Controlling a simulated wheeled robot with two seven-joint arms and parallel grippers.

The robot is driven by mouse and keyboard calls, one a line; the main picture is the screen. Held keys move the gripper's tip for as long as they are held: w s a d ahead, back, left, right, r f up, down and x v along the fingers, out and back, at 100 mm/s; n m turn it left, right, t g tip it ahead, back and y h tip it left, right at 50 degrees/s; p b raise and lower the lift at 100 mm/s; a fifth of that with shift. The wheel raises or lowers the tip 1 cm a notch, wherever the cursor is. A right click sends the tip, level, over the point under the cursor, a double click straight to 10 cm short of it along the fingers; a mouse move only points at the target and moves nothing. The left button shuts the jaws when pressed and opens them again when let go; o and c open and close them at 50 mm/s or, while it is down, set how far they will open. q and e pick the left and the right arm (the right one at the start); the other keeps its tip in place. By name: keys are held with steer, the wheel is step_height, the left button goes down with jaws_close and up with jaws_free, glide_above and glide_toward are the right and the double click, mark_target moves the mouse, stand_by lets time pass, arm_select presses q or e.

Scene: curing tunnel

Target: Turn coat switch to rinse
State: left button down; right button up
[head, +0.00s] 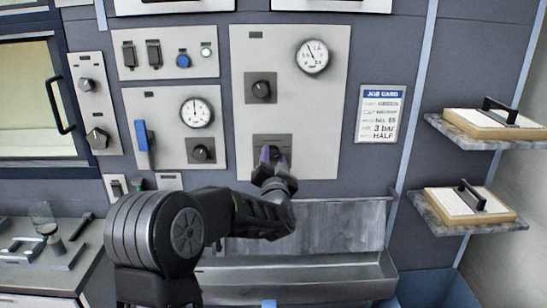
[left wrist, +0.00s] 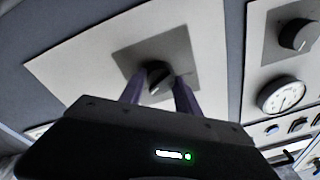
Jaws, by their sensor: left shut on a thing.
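A black rotary knob on a dark square plate (head: 287,140) sits low on the tall light panel (head: 325,100). I take it for the coat switch, but its label is too small to read. My left gripper (head: 272,156) reaches it from below and is shut on the knob, hiding most of it in the head view. In the left wrist view, the two purple fingers (left wrist: 160,88) stand on either side of the black knob (left wrist: 154,72), over its dark plate (left wrist: 170,48). The knob's exact setting cannot be told. My right gripper is not in view.
Above are another black knob (head: 261,89) and a round gauge (head: 312,56). To the left are a blue lever (head: 143,137) and a second gauge (head: 197,112). A job card (head: 380,114) hangs right. Shelves (head: 460,213) jut out at right; a metal trough (head: 300,278) lies below.

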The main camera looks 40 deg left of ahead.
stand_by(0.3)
arm_select(q)
steer(key=c, duration=0.9)
jaws_free()
steer(key=b+v, duration=0.1)
steer(key=v, duration=0.6)
steer(key=shift+s+d+f+b, duration=0.1)
steer(key=shift+s+d+b, duration=0.2)
steer(key=shift+b, duration=0.1)
